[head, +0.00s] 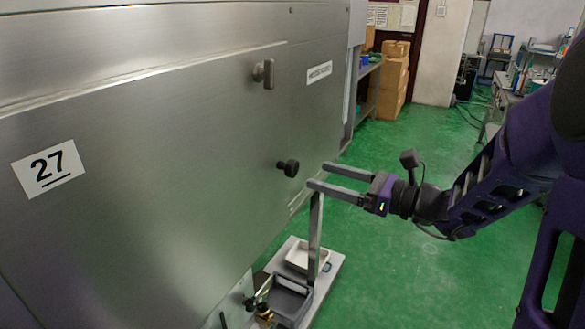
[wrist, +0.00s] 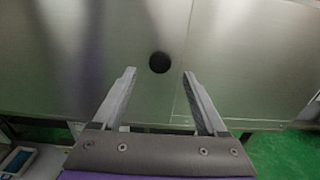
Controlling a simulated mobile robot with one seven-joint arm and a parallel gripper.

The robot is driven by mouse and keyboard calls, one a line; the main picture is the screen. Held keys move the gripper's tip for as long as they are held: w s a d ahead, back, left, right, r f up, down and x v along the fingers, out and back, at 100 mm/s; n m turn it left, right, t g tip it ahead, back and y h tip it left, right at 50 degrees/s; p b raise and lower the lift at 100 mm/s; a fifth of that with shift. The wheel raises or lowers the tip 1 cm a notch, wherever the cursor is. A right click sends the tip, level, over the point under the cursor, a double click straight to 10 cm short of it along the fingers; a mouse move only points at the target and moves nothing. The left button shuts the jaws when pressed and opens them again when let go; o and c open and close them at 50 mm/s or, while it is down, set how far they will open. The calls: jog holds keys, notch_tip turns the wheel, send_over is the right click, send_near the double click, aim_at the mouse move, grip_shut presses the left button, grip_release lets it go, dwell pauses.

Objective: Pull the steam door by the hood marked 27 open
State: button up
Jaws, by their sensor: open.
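The steel hood (head: 150,150) fills the left of the head view and carries a white label marked 27 (head: 48,168). A black round knob (head: 288,168) sticks out from its panel, right of the label. In the wrist view the knob (wrist: 160,62) shows as a dark disc beyond the fingertips, roughly between their lines. A grey metal latch or handle (head: 264,73) sits higher on the panel. My gripper (head: 317,175) is open and empty, its two fingers pointing at the knob, apart from it. I cannot tell for certain which panel is the steam door.
A small white label (head: 319,72) sits on the panel's upper right. Below stands a low platform with a post (head: 316,235), a white tray (head: 306,256) and a grey bin (head: 290,300). Cardboard boxes (head: 392,80) stand at the back. The green floor (head: 400,270) is clear around my arm.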

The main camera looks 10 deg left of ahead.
aim_at(296, 168)
jog(key=x, duration=0.8)
jog(key=shift+c, duration=0.2)
grip_shut()
dwell(1.1)
